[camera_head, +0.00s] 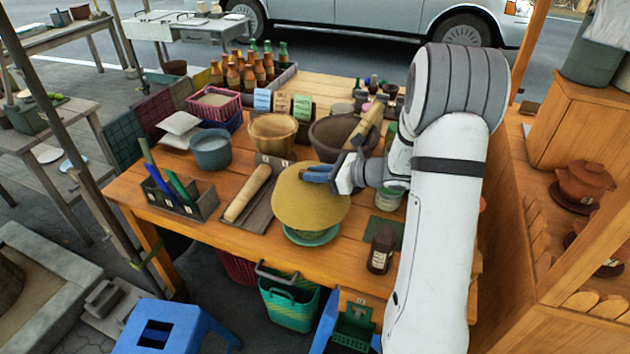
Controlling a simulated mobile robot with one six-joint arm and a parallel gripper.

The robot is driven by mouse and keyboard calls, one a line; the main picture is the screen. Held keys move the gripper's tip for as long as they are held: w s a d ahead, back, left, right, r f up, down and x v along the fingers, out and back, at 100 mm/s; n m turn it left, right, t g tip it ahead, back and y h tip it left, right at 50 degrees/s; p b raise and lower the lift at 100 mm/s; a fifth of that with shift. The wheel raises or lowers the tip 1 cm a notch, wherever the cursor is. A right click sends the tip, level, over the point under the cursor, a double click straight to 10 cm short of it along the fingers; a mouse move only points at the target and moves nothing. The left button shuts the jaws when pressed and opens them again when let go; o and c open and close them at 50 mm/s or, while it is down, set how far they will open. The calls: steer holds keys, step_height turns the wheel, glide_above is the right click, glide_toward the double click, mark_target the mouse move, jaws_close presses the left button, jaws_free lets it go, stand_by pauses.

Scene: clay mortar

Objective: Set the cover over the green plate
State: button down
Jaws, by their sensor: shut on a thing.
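The tan, dome-shaped cover (308,203) is at the front middle of the wooden table. The green plate (312,238) shows below its front edge; the rest of the plate is hidden under the cover. The cover looks over the plate and slightly tilted. I cannot tell whether it touches the plate or hangs just above it. My gripper (318,174) reaches in from the right and is shut on the cover at its top. The grasped part is hidden by the blue fingers.
A tray with a rolling pin (248,193) lies left of the cover. A clay mortar (338,138) with a pestle and a wooden bowl (272,134) stand behind. A dark jar (381,249) stands to the right, near the table's front edge. A blue-grey pot (211,149) is further left.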

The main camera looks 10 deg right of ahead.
steer(key=shift+w+f+b, duration=0.25)
steer(key=shift+f+b, duration=0.25)
steer(key=shift+f, duration=0.45)
steer(key=shift+f, duration=0.1)
steer(key=shift+s+f+b, duration=0.1)
steer(key=shift+f+b, duration=3.3)
steer(key=shift+f, duration=1.15)
steer(key=c, duration=1.3)
jaws_free()
steer(key=shift+d, duration=0.1)
